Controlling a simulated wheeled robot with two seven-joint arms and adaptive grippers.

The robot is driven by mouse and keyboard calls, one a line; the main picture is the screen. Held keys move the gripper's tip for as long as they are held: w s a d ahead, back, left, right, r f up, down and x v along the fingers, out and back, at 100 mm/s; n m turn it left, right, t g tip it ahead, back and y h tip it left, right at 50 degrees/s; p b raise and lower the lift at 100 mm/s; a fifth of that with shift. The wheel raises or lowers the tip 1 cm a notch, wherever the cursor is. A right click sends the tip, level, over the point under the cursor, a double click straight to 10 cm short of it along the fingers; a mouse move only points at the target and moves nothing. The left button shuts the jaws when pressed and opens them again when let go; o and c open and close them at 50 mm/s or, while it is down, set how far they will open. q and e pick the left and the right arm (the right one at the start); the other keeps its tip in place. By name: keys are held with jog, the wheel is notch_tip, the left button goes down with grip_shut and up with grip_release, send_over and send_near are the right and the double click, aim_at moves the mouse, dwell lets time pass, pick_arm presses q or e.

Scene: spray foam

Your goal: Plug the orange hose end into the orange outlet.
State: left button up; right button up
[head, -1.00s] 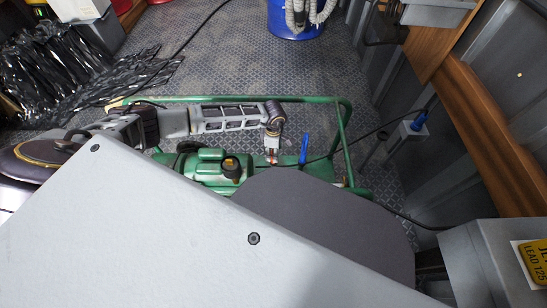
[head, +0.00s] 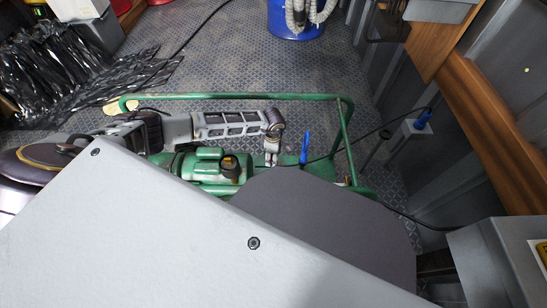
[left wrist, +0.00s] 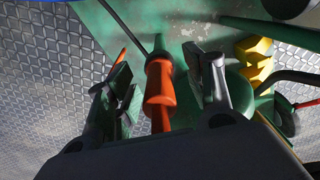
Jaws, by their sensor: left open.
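My left gripper (head: 272,158) is open above the green machine (head: 206,170), and its arm comes in from the left. A small orange strip (left wrist: 122,56) shows behind the left finger. No orange part is clear in the head view, where my own grey body hides much of the machine. My right gripper is not in view.
A green tube frame (head: 240,97) surrounds the machine, with a blue handle (head: 305,147) right of my gripper. A dark cable runs to a blue plug (head: 422,119) at the right wall. A blue drum (head: 293,30) stands behind on open metal floor.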

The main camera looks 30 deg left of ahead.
pick_arm(q)
jog(key=shift+c, duration=0.4)
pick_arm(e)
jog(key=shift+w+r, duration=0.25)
pick_arm(q)
jog(key=c, duration=1)
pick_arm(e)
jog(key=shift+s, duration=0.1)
pick_arm(q)
jog(key=shift+r, duration=0.2)
jog(key=shift+r+p, duration=0.4)
jog(key=shift+r, duration=0.1)
notch_tip(320, 180, up, 7)
jog(key=p, duration=0.3)
jog(key=shift+r, duration=0.8)
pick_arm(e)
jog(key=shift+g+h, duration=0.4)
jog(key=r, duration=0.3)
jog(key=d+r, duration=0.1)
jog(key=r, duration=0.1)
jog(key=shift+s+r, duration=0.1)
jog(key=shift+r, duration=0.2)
